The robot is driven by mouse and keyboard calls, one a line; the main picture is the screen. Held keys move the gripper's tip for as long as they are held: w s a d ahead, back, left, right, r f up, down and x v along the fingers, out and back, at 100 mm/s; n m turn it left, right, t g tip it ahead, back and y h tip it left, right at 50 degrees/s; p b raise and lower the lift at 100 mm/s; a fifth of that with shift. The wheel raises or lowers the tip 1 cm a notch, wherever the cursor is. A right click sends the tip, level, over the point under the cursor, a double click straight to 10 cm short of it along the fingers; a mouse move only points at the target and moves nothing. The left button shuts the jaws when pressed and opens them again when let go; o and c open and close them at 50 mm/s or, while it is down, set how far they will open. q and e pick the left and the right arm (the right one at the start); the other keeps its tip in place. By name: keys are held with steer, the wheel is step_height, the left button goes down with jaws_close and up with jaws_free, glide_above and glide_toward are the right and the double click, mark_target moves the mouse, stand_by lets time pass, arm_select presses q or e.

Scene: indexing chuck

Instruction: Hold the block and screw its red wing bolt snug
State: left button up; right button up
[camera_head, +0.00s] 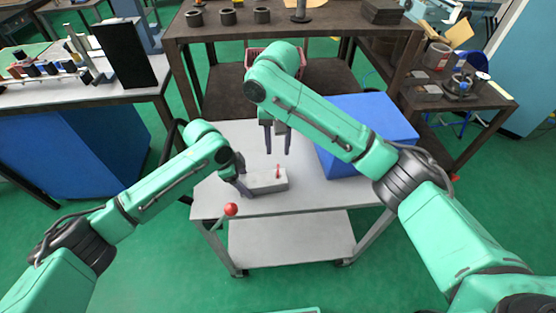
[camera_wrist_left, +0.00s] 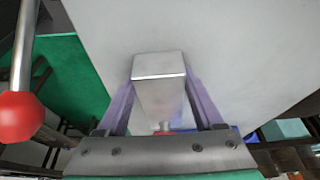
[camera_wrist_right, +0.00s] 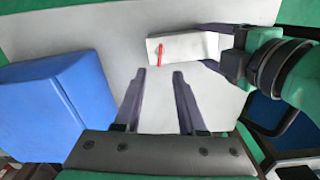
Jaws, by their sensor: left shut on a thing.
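The block (camera_head: 265,181) is a pale grey rectangular piece on the white cart top. Its red wing bolt (camera_head: 278,171) stands up near the block's right end in the head view. My left gripper (camera_head: 244,189) is shut on the block's left end; the left wrist view shows the block (camera_wrist_left: 158,97) between its two fingers. In the right wrist view the block (camera_wrist_right: 190,46) and the red wing bolt (camera_wrist_right: 160,53) lie beyond the fingertips. My right gripper (camera_head: 276,152) is open and empty, pointing down above the cart behind the block.
A blue box (camera_head: 365,125) stands on the cart (camera_head: 215,200) to the right, beside my right arm. A red ball knob (camera_head: 231,209) on a rod is at the cart's front left. A dark bench (camera_head: 290,28) stands behind. The cart top around the block is clear.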

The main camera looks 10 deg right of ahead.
arm_select(q)
steer(key=o, duration=1.4)
steer(key=shift+c, duration=0.2)
steer(key=v, duration=1.2)
arm_select(e)
step_height(320, 180, up, 4)
steer(key=shift+f, duration=0.15)
arm_select(q)
steer(key=shift+f, duration=0.1)
arm_select(e)
steer(key=shift+f, duration=0.1)
